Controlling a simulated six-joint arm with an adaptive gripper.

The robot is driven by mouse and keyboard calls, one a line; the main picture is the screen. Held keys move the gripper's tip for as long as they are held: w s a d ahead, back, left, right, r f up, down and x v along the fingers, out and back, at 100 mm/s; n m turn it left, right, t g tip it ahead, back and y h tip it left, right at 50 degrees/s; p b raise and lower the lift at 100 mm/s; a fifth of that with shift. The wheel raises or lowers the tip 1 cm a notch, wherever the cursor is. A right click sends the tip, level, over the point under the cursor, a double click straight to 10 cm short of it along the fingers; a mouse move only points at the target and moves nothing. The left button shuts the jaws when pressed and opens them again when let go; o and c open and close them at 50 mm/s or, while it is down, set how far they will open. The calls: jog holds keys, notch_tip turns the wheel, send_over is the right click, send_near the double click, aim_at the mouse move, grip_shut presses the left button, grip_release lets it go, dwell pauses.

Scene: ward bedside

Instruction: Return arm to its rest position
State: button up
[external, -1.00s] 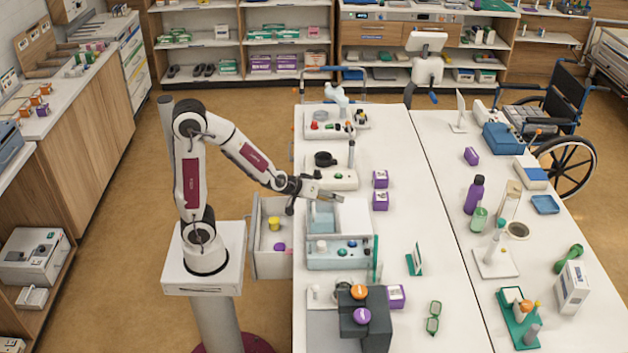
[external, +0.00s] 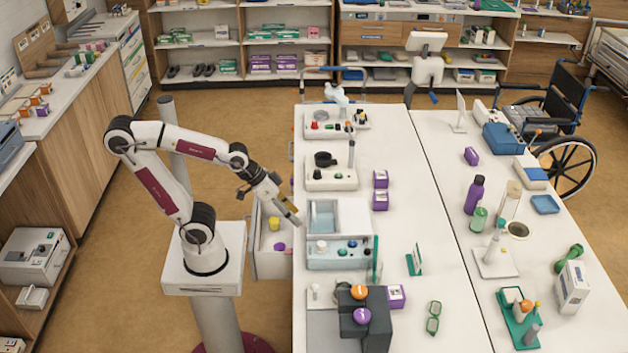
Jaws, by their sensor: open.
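My gripper (external: 293,213) is at the end of my bent arm in the external view. It points down and to the right, above the open drawer (external: 262,264) at the left side of the near table. Its jaws look empty, though the fingertips are small in this view. A yellow item (external: 274,223) and a purple item (external: 280,247) are in the drawer. The elbow of my arm is raised and folded back to the left.
The table (external: 420,320) holds a pale blue-grey device (external: 338,253), several purple boxes, and a dark stepped block (external: 375,327) with orange and purple round tops. A wooden cabinet (external: 95,150) stands left. Open floor (external: 120,290) lies between it and my base.

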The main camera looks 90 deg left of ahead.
jog(key=s+m+g, duration=0.1)
jog(key=s+m, duration=0.1)
jog(key=s, duration=0.7)
jog(key=shift+s+a+r+m+g+y, duration=0.15)
jog(key=shift+a+r+m+g+y, duration=0.15)
jog(key=shift+r+g, duration=0.15)
